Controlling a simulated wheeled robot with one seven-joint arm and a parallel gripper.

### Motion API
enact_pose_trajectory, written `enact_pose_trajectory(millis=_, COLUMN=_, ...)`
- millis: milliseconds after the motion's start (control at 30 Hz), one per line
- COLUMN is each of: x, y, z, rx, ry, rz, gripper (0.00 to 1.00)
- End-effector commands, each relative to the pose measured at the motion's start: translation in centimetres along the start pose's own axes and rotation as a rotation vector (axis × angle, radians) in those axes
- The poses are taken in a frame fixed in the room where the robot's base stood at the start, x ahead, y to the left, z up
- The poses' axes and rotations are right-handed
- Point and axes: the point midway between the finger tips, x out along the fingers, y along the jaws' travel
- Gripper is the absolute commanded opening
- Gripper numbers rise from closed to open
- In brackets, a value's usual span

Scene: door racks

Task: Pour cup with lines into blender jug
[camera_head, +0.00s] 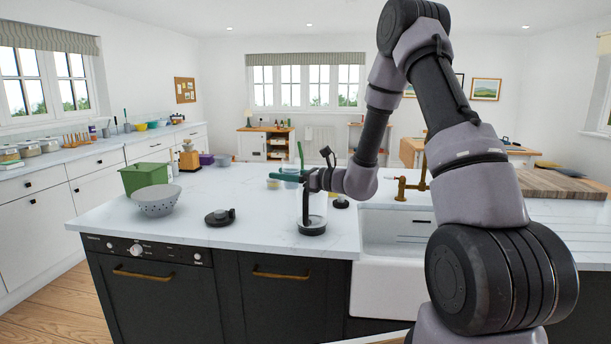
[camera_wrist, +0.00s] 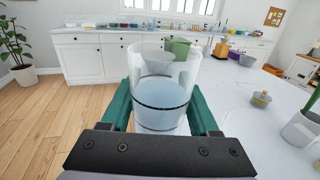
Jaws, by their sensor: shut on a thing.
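The cup with lines is clear, with a dark line around it and pale bluish liquid inside. It shows in the wrist view (camera_wrist: 163,108), nearly upright between the green fingers of my gripper (camera_wrist: 163,112). In the head view my gripper (camera_head: 288,175) is shut on it, above the worktop and pointing left. What I take to be the blender jug (camera_head: 313,208) is a clear vessel with a dark base, standing on the worktop beneath my gripper's wrist end. My gripper partly hides its top. I cannot see the jug in the wrist view.
A black lid-like piece (camera_head: 220,217), a grey colander (camera_head: 157,200) and a green bin (camera_head: 143,177) stand to the left on the white worktop (camera_head: 265,222). A white sink (camera_head: 395,245) and brass tap (camera_head: 411,184) are to the right.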

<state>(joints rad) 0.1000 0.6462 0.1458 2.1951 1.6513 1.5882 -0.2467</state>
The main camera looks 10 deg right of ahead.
Motion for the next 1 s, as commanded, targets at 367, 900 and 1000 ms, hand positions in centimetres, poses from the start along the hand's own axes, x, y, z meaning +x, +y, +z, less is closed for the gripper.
enact_pose_trajectory(millis=367, x=0.0, y=-0.2, z=0.1, rx=0.022, ry=-0.004, rz=-0.002, gripper=0.00)
enact_pose_trajectory(millis=900, x=-0.2, y=-1.6, z=1.1, rx=0.265, ry=-0.036, rz=-0.002, gripper=0.00)
enact_pose_trajectory(millis=1000, x=-0.3, y=-1.9, z=1.3, rx=0.315, ry=-0.042, rz=-0.002, gripper=0.00)
